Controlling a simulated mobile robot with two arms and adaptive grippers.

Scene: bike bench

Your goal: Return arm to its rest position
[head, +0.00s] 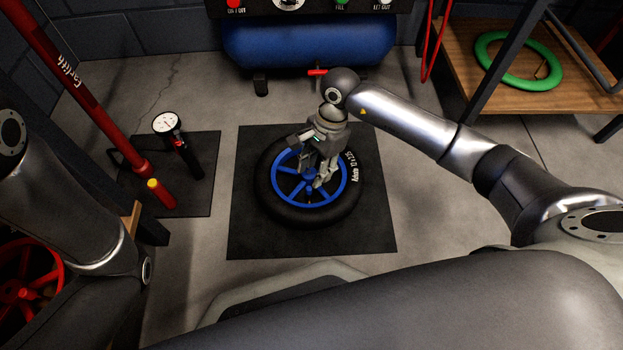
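My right arm reaches in from the right. Its gripper (316,176) points down over the blue-spoked wheel with a black tyre (278,200). The fingers look spread apart, over the hub and spokes; I cannot tell whether they touch the wheel. The wheel lies flat on a dark mat (245,240) on the floor. Part of the hub and the upper rim are hidden by the gripper. My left arm shows at the left edge, and its gripper is out of view.
A blue air compressor tank (300,42) stands at the back. A pump with a gauge (167,123) stands on a mat at left, near a red post (85,90). A wooden shelf (470,85) at right holds a green ring (490,50). A red wheel (25,285) is at lower left.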

